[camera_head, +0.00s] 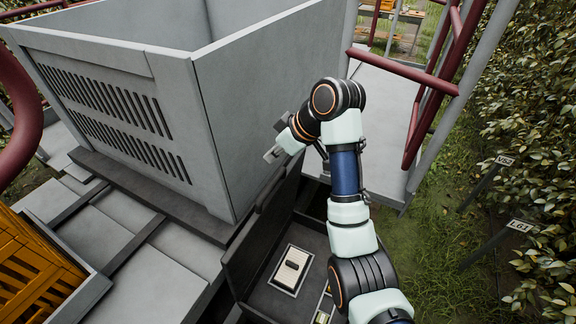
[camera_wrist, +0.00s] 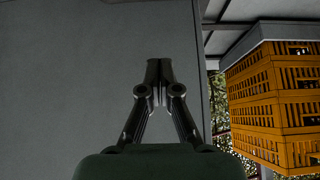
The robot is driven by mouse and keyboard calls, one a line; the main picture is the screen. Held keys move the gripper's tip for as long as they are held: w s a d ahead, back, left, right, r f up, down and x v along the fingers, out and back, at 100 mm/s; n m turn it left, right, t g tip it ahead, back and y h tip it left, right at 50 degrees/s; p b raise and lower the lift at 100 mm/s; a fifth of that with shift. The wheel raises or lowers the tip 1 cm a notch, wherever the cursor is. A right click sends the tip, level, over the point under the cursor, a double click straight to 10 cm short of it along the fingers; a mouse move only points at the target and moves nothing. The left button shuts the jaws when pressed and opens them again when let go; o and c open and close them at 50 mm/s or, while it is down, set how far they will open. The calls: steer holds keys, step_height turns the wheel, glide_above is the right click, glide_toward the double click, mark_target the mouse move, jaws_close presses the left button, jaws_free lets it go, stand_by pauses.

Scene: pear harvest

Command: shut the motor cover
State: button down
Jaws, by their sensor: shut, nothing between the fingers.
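The motor cover (camera_head: 252,246) looks to be the dark grey panel standing raised along the left side of an open compartment in the camera_head view. Inside the compartment (camera_head: 262,298) lies a pale plate with a black part on it (camera_head: 291,268). My gripper (camera_head: 272,154) is up beside the large grey bin's wall, above the panel's far end and apart from the panel's near part. Whether it touches anything is unclear. In the camera_wrist view my gripper (camera_wrist: 159,70) is shut and empty, before a plain grey surface (camera_wrist: 70,70).
The large grey slotted bin (camera_head: 120,95) fills the left and blocks room there. Dark red rails (camera_head: 440,75) and a grey platform (camera_head: 378,110) stand at the right. Yellow-orange crates (camera_head: 35,262) sit at lower left; stacked ones (camera_wrist: 275,100) show in the camera_wrist view.

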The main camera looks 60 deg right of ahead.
steer(key=p+x, duration=0.2)
steer(key=x, duration=0.8)
steer(key=shift+s+a+f+p, duration=0.1)
steer(key=shift+s+f+p, duration=0.15)
steer(key=shift+s, duration=0.4)
steer(key=shift+s+f+p, duration=0.2)
steer(key=shift+s+p, duration=0.2)
steer(key=shift+s, duration=0.2)
steer(key=shift+s+a+f+p, duration=0.1)
steer(key=shift+s+f+p, duration=0.15)
steer(key=shift+s, duration=0.4)
steer(key=shift+d, duration=0.1)
